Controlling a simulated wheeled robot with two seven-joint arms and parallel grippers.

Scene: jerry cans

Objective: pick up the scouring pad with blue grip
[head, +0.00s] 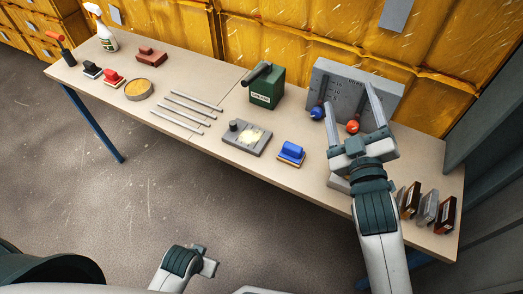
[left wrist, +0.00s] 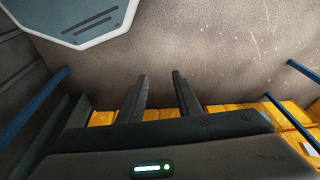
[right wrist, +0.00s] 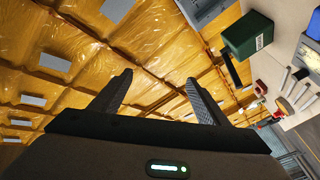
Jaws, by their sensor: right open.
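The scouring pad with blue grip (head: 291,152) lies on the workbench near its front edge, right of the middle in the head view. My right gripper (head: 349,97) is raised to the right of the pad, its fingers pointing up and away. It is open and empty, and its spread fingers also show in the right wrist view (right wrist: 158,75). My left gripper (left wrist: 160,76) has its fingers apart with nothing between them. In the head view the left arm stays low in front of the bench, far from the pad.
Left of the pad is a grey plate (head: 247,139), with a green canister (head: 266,90) behind. A grey stand with blue (head: 317,113) and red (head: 353,127) knobs is behind my right gripper. Dark-and-grey blocks (head: 427,207) stand right. Bars, a round tin (head: 139,90) and pads lie left.

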